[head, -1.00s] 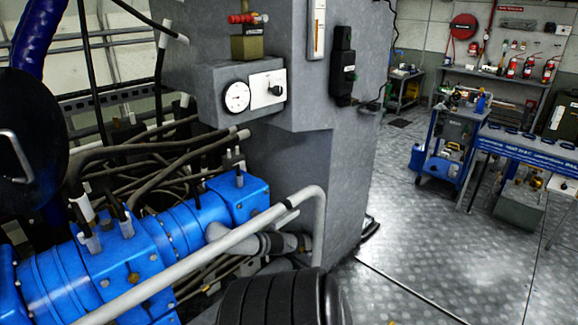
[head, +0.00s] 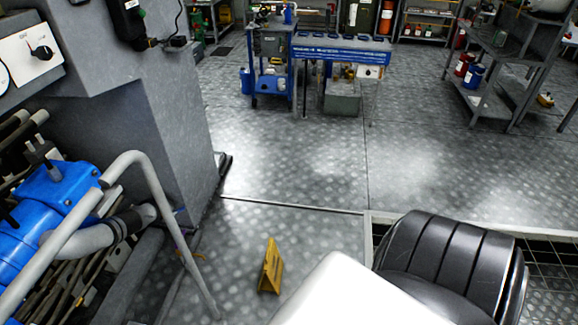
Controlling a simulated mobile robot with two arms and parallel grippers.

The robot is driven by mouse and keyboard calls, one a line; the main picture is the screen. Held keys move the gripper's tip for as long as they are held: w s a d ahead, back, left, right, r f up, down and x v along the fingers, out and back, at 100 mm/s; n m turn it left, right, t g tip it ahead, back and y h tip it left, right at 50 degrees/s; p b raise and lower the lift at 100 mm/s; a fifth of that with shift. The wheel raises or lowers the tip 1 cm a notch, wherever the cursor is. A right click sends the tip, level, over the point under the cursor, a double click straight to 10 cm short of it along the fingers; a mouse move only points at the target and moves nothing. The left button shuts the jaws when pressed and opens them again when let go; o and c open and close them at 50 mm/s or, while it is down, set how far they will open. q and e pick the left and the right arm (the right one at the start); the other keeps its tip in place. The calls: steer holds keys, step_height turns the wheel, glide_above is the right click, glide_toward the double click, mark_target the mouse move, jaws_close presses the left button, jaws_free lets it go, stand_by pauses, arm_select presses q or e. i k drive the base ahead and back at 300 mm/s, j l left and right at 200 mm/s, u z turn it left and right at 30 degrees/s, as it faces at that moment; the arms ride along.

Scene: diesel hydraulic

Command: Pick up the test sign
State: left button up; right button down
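A small yellow folded sign (head: 270,267), which looks like the test sign, stands upright on the metal floor in the lower middle of the head view. It is right of the grey pipe rail and just left of a white part that seems to be my own body. Its lettering is too small to read. Neither of my grippers is in view, and nothing is seen touching the sign.
A blue pump (head: 40,215) and a bent grey rail (head: 150,180) stand at left beside a grey cabinet (head: 165,130). A blue workbench (head: 342,46) and a tool cart (head: 270,62) stand farther back. Grey shelves (head: 500,70) are at right. The middle floor is clear.

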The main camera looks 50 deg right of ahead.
mark_target(273, 266)
steer(key=z, duration=1.35)
